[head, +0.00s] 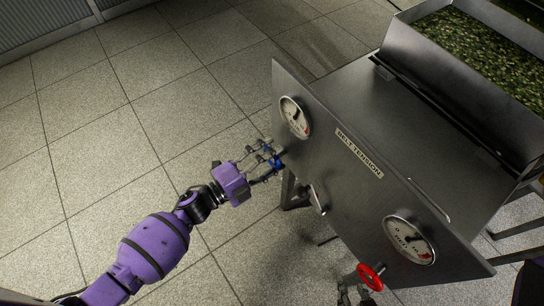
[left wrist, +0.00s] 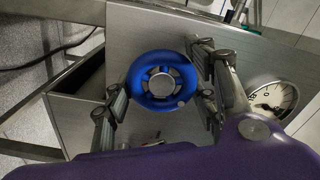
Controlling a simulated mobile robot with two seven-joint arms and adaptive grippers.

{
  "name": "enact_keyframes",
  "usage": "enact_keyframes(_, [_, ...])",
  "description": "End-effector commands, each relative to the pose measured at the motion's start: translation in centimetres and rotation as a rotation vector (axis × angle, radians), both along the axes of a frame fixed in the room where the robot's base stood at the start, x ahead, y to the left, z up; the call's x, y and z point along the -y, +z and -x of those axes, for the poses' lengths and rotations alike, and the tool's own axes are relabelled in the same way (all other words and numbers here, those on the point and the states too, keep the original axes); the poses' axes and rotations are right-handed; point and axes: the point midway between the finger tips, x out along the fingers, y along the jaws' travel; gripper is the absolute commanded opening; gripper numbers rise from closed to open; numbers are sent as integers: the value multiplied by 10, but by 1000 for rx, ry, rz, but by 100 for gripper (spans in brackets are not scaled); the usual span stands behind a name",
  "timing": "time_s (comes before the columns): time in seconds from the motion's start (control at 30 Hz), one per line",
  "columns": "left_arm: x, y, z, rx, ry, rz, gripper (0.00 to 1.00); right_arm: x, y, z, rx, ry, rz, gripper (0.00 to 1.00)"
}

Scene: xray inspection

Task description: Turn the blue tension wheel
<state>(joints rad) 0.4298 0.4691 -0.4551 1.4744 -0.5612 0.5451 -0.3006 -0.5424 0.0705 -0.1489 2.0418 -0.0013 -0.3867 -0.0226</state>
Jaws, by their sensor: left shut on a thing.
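The blue tension wheel (head: 277,162) sits on the left part of the grey panel in the head view, mostly covered by my fingers. In the left wrist view the blue wheel (left wrist: 135,80) shows as a ring with a grey hub and a small knob at its lower right. My left gripper (head: 270,161) is shut on the wheel, with fingers on both sides of its rim. What seem to be my right gripper's fingers (head: 355,296) show at the bottom edge near a red wheel (head: 371,277); their opening is unclear.
The panel (head: 340,190) carries a "BELT TENSION" label (head: 359,153), an upper gauge (head: 295,117), a lower gauge (head: 410,240) and a lever (head: 317,199). A metal trough (head: 440,70) with green contents stands behind. The tiled floor at left is clear.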

Motion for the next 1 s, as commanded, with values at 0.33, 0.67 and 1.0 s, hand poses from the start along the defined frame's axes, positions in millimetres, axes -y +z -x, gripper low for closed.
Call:
enact_keyframes(0.33, [-1,-3,1,-7,2,-3,26,-1,1,-6,11,3,-1,31])
enact_keyframes(0.67, [-1,-2,0,-5,1,-1,71,-1,2,-8,14,4,0,31])
enact_keyframes(1.0, [-14,-2,10,-5,2,-2,71,1,1,-2,5,3,2,31])
